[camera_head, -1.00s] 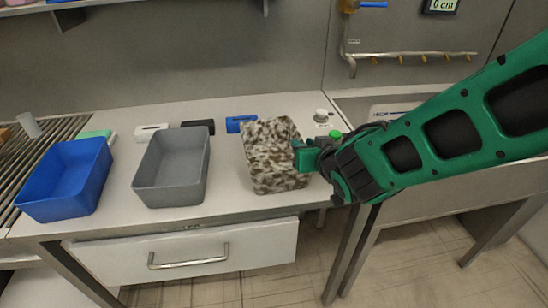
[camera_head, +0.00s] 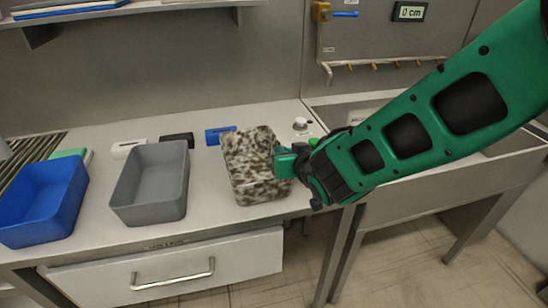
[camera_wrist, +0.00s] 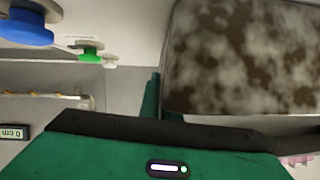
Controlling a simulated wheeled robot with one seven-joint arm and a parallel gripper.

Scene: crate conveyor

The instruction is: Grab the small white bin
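A small white box-like item (camera_head: 128,148) lies at the back of the counter, behind the grey crate; I cannot tell for sure that it is a bin. A larger crate, mottled white and brown (camera_head: 253,168), stands upright on the counter. My gripper (camera_head: 286,160) is at the right wall of this mottled crate, far to the right of the white item. In the wrist view, one green finger (camera_wrist: 151,97) shows beside the mottled crate's wall (camera_wrist: 240,55). The other finger is hidden, so its opening and any hold are unclear.
A grey crate (camera_head: 150,190) and a blue crate (camera_head: 45,205) stand left of the mottled one. Small black (camera_head: 177,140), blue (camera_head: 220,135) and green (camera_head: 70,154) items lie behind. A sink (camera_head: 350,110) is at right. A drawer (camera_head: 175,272) is below the counter.

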